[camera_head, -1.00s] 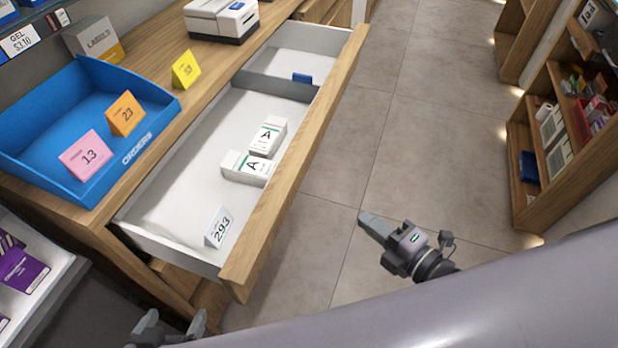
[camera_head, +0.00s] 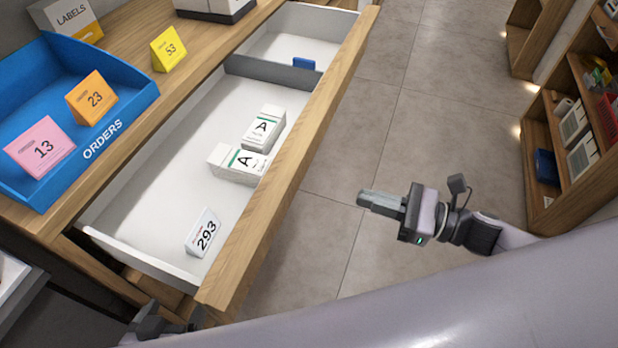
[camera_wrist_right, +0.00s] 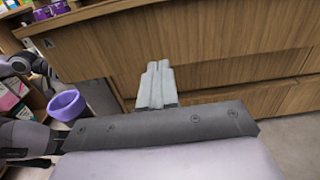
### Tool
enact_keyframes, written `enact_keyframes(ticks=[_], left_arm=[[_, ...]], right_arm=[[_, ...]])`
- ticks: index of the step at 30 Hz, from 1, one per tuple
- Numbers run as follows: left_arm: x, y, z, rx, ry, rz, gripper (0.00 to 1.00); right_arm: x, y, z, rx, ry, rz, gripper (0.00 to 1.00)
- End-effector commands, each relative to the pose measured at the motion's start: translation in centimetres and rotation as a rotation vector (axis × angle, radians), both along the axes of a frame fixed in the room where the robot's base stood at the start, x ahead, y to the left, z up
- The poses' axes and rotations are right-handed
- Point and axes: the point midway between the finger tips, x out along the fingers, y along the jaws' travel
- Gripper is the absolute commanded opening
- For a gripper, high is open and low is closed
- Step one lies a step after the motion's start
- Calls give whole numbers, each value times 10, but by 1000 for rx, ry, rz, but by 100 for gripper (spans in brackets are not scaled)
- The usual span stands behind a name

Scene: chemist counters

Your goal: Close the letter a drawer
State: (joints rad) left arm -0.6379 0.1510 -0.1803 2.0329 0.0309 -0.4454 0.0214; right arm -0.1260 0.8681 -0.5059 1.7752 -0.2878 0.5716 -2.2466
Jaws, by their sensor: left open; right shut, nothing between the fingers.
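The drawer (camera_head: 140,205) stands pulled out from the wooden counter, its white inside open to view. Its wooden front (camera_head: 290,150) runs diagonally through the head view. In the right wrist view the front (camera_wrist_right: 190,50) fills the upper part, with a small dark letter mark near its left end. Two white boxes marked A and a white card 293 (camera_head: 204,232) lie inside. My right gripper (camera_head: 362,198) is shut and empty, apart from the front, over the floor to its right. Its fingers also show in the right wrist view (camera_wrist_right: 157,66). My left gripper (camera_head: 175,325) is open below the drawer's near corner, partly hidden.
A blue ORDERS tray (camera_head: 100,138) with cards 13 and 23 stands on the counter, near a yellow card 53 (camera_head: 168,50). A shelf unit (camera_head: 570,150) stands at the right. The tiled floor between is clear. A purple round container (camera_wrist_right: 67,105) shows in the right wrist view.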

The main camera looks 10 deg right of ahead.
Motion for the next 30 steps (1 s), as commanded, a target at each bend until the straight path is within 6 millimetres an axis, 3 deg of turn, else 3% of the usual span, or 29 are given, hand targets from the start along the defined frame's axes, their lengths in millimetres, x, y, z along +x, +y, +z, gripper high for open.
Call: enact_keyframes(ticks=[18, 30], left_arm=[[-2, 2, 3, 7, 1, 0, 91], [-2, 2, 5, 7, 0, 4, 91]], right_arm=[[53, 79, 2, 4, 1, -1, 0], [68, 101, 0, 1, 4, -2, 0]])
